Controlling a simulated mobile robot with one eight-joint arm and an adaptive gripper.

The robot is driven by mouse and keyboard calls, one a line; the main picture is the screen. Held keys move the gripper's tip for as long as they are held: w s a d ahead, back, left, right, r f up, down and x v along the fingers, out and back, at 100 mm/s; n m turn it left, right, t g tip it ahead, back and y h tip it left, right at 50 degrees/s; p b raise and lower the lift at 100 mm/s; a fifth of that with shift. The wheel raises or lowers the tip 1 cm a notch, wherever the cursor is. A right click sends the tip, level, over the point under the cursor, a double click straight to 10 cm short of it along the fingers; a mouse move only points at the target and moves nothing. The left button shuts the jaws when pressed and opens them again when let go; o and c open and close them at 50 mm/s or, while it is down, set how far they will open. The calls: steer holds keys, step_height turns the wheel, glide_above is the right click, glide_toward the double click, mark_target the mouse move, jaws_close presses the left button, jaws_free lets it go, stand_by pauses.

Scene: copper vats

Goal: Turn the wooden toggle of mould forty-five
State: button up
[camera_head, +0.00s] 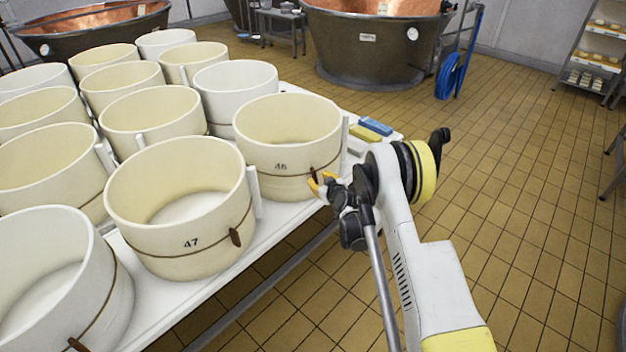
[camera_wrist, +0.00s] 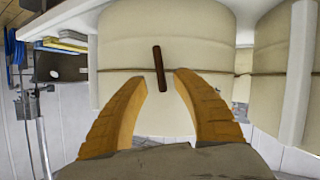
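The nearest mould to my gripper is a cream round mould (camera_head: 287,130), whose small number looks like 46. Its dark wooden toggle (camera_head: 314,175) sits on a thin cord around the wall, just above my gripper (camera_head: 322,186). In the wrist view the toggle (camera_wrist: 159,68) stands nearly upright, leaning slightly, across the cord. My gripper (camera_wrist: 160,80) is open, with its two orange fingers apart and the toggle's lower part in line with the gap between the tips. Contact cannot be told. No mould with a readable 45 shows.
Mould 47 (camera_head: 181,210) stands to the left, with its own toggle (camera_head: 235,237). Several other moulds crowd the white table (camera_head: 157,305). Blue and yellow items (camera_head: 376,126) lie behind on the table. Tiled floor at the right (camera_head: 530,230) is clear.

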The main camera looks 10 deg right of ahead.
mark_target(316, 177)
steer(key=b+x, duration=0.1)
steer(key=x, duration=0.4)
steer(key=shift+w+f, duration=0.1)
steer(key=shift+w, duration=0.05)
jaws_close()
